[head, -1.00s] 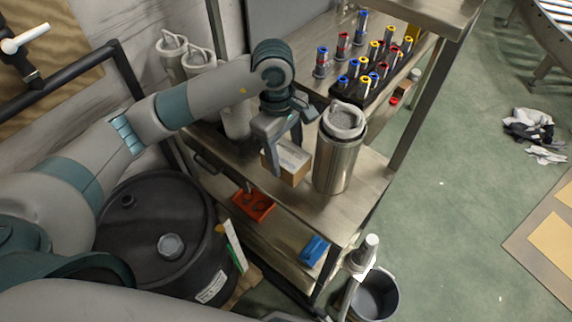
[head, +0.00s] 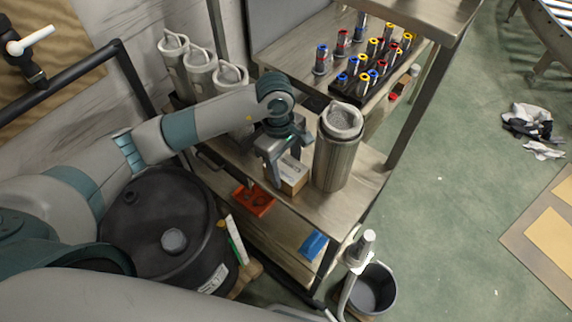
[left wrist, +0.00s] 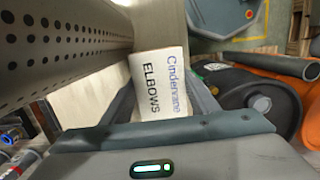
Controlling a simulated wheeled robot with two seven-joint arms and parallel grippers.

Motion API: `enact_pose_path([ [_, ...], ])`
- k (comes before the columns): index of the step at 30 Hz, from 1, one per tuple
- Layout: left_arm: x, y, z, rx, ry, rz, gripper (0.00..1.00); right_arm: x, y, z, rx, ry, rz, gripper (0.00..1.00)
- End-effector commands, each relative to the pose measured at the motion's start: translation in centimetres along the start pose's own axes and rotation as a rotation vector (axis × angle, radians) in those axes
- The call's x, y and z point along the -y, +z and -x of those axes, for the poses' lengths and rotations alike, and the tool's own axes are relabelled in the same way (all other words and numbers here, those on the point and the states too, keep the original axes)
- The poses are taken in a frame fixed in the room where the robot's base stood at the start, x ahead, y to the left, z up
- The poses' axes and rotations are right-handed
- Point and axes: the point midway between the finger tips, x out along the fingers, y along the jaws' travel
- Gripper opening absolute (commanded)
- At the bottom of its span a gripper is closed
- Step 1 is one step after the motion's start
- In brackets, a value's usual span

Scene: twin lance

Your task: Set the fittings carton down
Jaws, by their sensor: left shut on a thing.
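The fittings carton (head: 294,178) is a small brown box with a white label. In the left wrist view the carton (left wrist: 160,84) shows the words "Cindervane ELBOWS". My left gripper (head: 284,166) points down over the carton and is shut on it, a finger on either side. The carton is at the level of the metal bench top (head: 325,208), just left of a tall steel canister (head: 336,155). I cannot tell whether its underside touches the bench. My right gripper is not in view.
Several grey canisters (head: 200,70) stand behind my left arm. A rack of coloured-top cylinders (head: 372,72) sits on the bench farther back. Below are an orange tray (head: 253,200) and a blue box (head: 313,246). A black drum (head: 150,225) stands left, a bucket (head: 374,290) in front.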

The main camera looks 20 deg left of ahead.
Motion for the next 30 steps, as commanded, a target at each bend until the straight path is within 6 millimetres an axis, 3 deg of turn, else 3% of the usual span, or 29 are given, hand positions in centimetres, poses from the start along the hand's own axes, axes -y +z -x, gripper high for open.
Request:
enact_pose_path([
  [13,-0.06,-0.07,-0.47,0.0,0.002,-0.001,0.2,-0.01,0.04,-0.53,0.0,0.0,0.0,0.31],
  [14,-0.03,-0.07,-0.46,0.0,0.001,-0.001,0.57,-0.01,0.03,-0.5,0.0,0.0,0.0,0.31],
  [16,-0.03,-0.06,-0.37,0.0,0.001,0.0,0.73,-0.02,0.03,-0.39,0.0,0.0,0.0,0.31],
  [30,-0.01,-0.01,-0.04,0.0,0.0,0.0,0.73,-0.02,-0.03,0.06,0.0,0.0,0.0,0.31],
])
